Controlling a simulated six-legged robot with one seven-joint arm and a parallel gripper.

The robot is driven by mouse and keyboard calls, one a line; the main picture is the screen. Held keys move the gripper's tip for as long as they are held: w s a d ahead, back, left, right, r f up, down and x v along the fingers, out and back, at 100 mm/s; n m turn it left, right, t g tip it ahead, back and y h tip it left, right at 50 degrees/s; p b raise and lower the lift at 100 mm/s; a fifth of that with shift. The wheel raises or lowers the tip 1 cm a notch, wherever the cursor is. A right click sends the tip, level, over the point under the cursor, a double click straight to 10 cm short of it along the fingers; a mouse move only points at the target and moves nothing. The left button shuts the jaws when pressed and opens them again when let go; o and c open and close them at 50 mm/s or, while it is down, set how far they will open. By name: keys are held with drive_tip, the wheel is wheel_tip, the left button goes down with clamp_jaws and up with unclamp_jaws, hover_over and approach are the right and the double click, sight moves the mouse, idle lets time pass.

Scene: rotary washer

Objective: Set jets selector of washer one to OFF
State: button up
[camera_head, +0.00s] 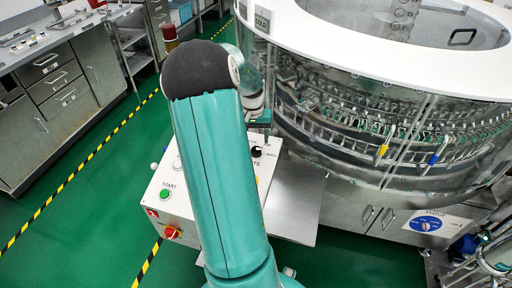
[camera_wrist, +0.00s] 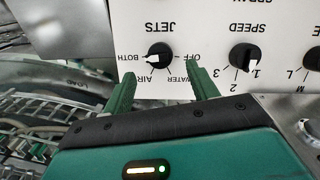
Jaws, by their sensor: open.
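The jets selector (camera_wrist: 160,54) is a round black knob with a white pointer, under the word JETS on a white panel (camera_wrist: 205,15). The wrist view shows the panel upside down. The pointer faces left, at BOTH; OFF is printed to the knob's right, with AIR and WATER below. My gripper (camera_wrist: 162,88) is open, with green fingers spread either side of the knob's lower edge in the picture. Nothing is between them, and I cannot tell the gap in depth. In the head view my arm hides most of the panel and the jets selector.
The speed selector (camera_wrist: 244,57) is just right of the jets one, with its pointer near 1. In the head view, the control box (camera_head: 158,181) carries a green START button (camera_head: 165,194) and a red knob (camera_head: 172,232). The round washer (camera_head: 390,125) stands right; cabinets (camera_head: 62,90) stand left.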

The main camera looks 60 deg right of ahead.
sight(256, 147)
wheel_tip(256, 147, down, 5)
drive_tip(key=shift+s+f, duration=0.15)
drive_tip(key=shift+f, duration=0.05)
drive_tip(key=c, duration=1)
